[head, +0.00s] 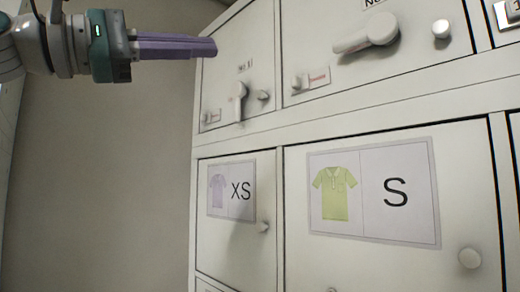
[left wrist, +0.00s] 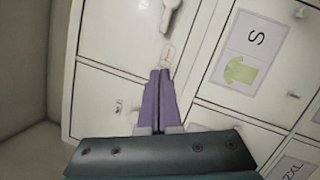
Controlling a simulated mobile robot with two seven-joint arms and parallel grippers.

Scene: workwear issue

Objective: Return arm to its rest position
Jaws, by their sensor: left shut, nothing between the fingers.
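My left gripper (head: 214,47) comes in from the upper left in the head view. Its purple fingers are together with nothing between them, and they point right, in front of the upper left locker door (head: 225,75). In the left wrist view the closed fingers (left wrist: 160,72) point at the locker front. I cannot tell whether the fingertips touch it. My right gripper shows in neither view.
White lockers fill the right. The XS door (head: 233,265) and S door (head: 390,268) carry shirt labels and round knobs. Above them, a lever handle (head: 366,37) and a smaller lever (head: 238,100) stick out. A plain wall (head: 110,190) on the left leaves free room.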

